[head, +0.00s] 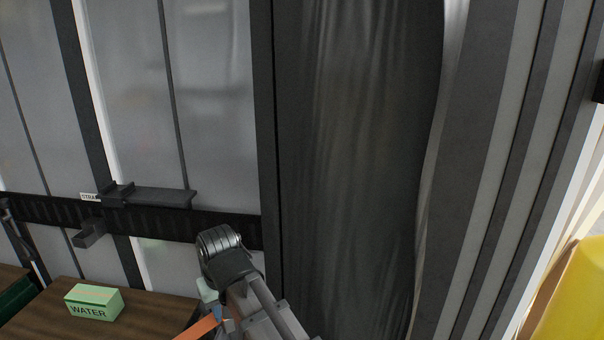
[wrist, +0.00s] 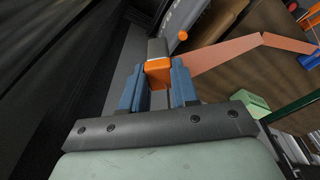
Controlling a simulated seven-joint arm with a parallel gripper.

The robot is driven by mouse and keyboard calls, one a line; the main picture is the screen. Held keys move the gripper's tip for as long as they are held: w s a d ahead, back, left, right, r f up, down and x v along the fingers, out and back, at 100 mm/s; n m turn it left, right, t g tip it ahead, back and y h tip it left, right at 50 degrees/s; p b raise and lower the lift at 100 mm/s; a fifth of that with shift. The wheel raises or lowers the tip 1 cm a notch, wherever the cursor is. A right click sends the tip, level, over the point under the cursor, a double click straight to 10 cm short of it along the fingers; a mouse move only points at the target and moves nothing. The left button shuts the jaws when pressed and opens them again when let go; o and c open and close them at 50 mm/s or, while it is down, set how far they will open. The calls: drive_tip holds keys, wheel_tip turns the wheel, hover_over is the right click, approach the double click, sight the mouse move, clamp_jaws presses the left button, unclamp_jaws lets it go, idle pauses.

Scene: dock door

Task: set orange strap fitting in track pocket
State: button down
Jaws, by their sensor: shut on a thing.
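The orange strap fitting (wrist: 158,72) sits between the two blue fingers of my gripper (wrist: 157,84) in the wrist view, and the gripper is shut on it. A grey block-like part shows just beyond the fitting. An orange strap (wrist: 235,52) runs off to the right in the wrist view; a bit of orange (head: 200,328) also shows at the bottom edge of the head view, beside my arm. The black slotted track (head: 228,226) runs across the wall panels at left in the head view. I cannot tell which slot is the pocket; my fingertips are largely hidden there.
A dark ledge (head: 155,197) with a small white label (head: 90,197) sits above the track, and a bracket (head: 88,235) juts out below it. A green WATER box (head: 94,302) stands on a brown wooden surface (head: 150,318). A dark curtain (head: 355,150) hangs to the right.

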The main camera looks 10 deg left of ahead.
drive_tip(key=shift+s+a, duration=0.15)
drive_tip(key=s+a+r+n, duration=0.1)
drive_tip(key=a+r, duration=0.1)
drive_tip(key=a, duration=0.4)
wheel_tip(320, 180, up, 17)
drive_tip(key=n+g, duration=0.1)
drive_tip(key=n, duration=0.5)
hover_over(89, 232)
drive_tip(key=s, duration=0.2)
drive_tip(key=shift+f+n+y, duration=0.15)
drive_tip(key=shift+f+n, duration=0.6)
drive_tip(key=shift+f, duration=1.75)
drive_tip(key=shift+f+n+y, duration=0.15)
drive_tip(key=shift+f+n, duration=0.6)
drive_tip(key=shift+f, duration=1.75)
drive_tip(key=shift+f, duration=0.55)
